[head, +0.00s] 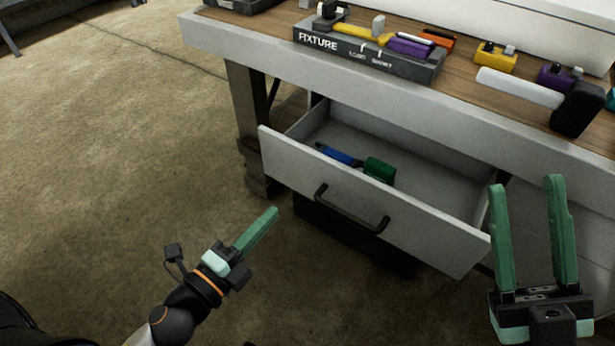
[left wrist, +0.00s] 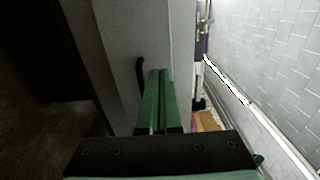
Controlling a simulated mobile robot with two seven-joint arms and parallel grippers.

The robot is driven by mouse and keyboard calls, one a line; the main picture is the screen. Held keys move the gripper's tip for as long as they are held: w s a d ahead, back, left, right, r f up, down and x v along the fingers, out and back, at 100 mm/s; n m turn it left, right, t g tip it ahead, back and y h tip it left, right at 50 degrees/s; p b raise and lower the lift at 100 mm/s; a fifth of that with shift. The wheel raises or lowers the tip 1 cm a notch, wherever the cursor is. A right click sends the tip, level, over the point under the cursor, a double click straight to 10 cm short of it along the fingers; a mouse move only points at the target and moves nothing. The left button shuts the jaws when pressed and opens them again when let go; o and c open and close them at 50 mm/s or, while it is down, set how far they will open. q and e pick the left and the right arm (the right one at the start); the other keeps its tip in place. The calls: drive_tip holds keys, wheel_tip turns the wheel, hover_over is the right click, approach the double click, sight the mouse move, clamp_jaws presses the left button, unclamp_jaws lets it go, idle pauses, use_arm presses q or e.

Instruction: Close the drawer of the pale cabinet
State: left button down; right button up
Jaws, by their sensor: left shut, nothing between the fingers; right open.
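The pale drawer (head: 370,202) hangs open under the workbench, its front pulled well out. A dark bar handle (head: 350,210) is on its front. Inside lie a blue item (head: 338,155) and a green block (head: 379,170). My left gripper (head: 275,213) is shut and empty, in front of the drawer and left of the handle, apart from it in the head view. In the left wrist view the shut fingers (left wrist: 160,75) show close beside the dark handle (left wrist: 141,78). My right gripper (head: 525,185) is open and empty by the drawer's right end.
The workbench top (head: 270,27) carries a dark fixture block (head: 365,52) with coloured pieces, a yellow block (head: 496,57), a purple block (head: 557,77) and a white-handled mallet (head: 575,108). A bench leg (head: 245,120) stands left of the drawer.

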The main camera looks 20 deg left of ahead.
use_arm(q)
drive_tip(key=p, duration=0.1)
approach(317, 166)
drive_tip(key=w, duration=0.1)
drive_tip(key=x, duration=0.3)
drive_tip(key=shift+w+d+r+p, duration=0.1)
drive_tip(key=shift+w+d+p, duration=0.1)
drive_tip(key=shift+w+p, duration=0.15)
drive_tip(key=shift+w+d, duration=0.25)
drive_tip(key=shift+w, duration=0.45)
drive_tip(key=shift+w+d, duration=0.1)
drive_tip(key=shift+w, duration=0.2)
use_arm(e)
drive_tip(key=shift+w+d+f+m+h, duration=0.1)
drive_tip(key=shift+w+f+m+h, duration=0.05)
drive_tip(key=shift+w+m+h, duration=0.3)
drive_tip(key=shift+w+d+f+m+h, duration=0.1)
drive_tip(key=shift+w+m+h, duration=0.15)
drive_tip(key=shift+w+h, duration=0.25)
use_arm(q)
drive_tip(key=shift+w, duration=0.1)
use_arm(e)
drive_tip(key=shift+s+r, duration=0.1)
drive_tip(key=shift+s, duration=0.05)
